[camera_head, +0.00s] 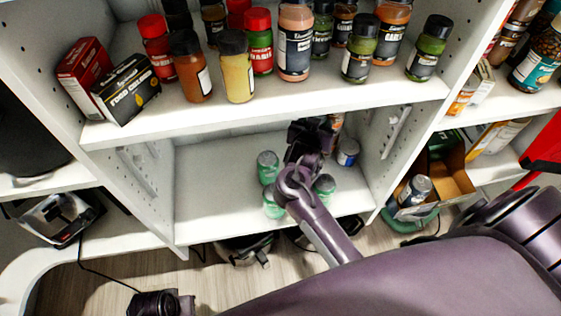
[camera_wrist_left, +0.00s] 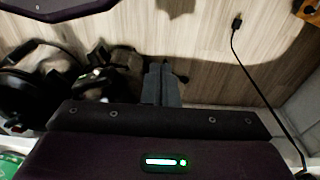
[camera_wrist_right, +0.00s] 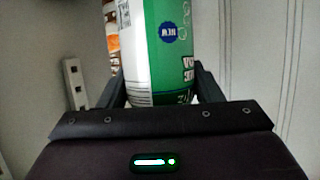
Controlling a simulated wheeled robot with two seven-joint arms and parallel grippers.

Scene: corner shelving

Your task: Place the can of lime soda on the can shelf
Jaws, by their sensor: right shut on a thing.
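My right gripper (camera_wrist_right: 160,85) is shut on a green and white can (camera_wrist_right: 160,50), which stands upright between the fingers in the right wrist view. In the head view my right gripper (camera_head: 308,135) reaches into the lower shelf compartment (camera_head: 205,185) and hides the held can. Two green cans (camera_head: 268,165) (camera_head: 272,207) stand left of my right arm. Another green can (camera_head: 324,186) and a blue-silver can (camera_head: 347,152) stand to its right. My left gripper (camera_wrist_left: 162,75) is shut and empty over the floor.
Spice jars (camera_head: 235,70) and boxes (camera_head: 127,88) stand on the shelf above (camera_head: 290,105), which overhangs the compartment. A cardboard box (camera_head: 450,180) with a can (camera_head: 414,190) stands at the right. A cable (camera_wrist_left: 255,80) lies on the floor. The compartment's left part is clear.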

